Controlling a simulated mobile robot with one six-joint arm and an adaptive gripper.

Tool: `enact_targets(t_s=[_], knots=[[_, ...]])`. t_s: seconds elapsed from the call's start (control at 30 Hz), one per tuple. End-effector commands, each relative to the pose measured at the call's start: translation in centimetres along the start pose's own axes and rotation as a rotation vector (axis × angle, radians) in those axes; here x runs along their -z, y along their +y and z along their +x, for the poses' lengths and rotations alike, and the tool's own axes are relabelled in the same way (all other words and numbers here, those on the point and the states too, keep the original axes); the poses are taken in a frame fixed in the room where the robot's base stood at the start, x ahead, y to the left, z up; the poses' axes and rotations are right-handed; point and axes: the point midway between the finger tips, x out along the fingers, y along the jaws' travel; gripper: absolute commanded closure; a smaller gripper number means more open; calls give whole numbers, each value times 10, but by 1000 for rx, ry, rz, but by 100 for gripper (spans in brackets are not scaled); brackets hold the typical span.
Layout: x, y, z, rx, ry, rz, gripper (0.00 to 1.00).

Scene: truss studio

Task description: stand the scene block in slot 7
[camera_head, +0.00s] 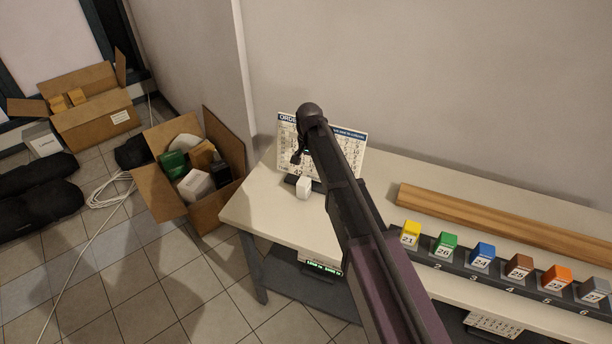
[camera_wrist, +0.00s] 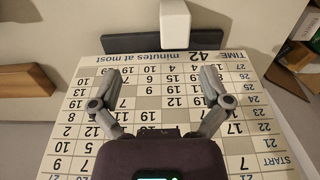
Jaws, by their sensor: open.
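A plain white block (camera_head: 304,188) stands on the left part of the white table, in front of a number board. It also shows at the top of the wrist view (camera_wrist: 175,22), beside a dark strip, beyond my fingertips. My gripper (camera_wrist: 160,82) is open and empty, its two fingers spread over the number board, apart from the block. In the head view my arm hides much of the board and most of my gripper. A dark slotted rack (camera_head: 459,266) at the right holds several coloured, numbered blocks. Slot labels 2 to 6 show; slot 7 is not visible.
The number board (camera_head: 346,150) leans at the table's back. A wooden beam (camera_head: 497,218) lies behind the rack. Open cardboard boxes (camera_head: 161,192) stand on the floor at left, with a white cable (camera_head: 101,193). The table's left front (camera_head: 262,213) is clear.

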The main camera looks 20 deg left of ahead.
Motion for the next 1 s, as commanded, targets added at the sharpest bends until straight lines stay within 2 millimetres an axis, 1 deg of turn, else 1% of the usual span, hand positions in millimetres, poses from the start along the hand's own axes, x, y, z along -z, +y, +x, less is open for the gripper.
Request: enact_targets(t_s=[0.03, 0.1, 0.2, 0.67, 1.0], knots=[[1, -12, -6, 0, 0, 0, 3], [0, -21, -8, 0, 0, 2, 3], [-1, -26, -9, 0, 0, 5, 3], [-2, -26, -5, 0, 0, 5, 3], [-2, -26, 18, 0, 0, 4, 3]])
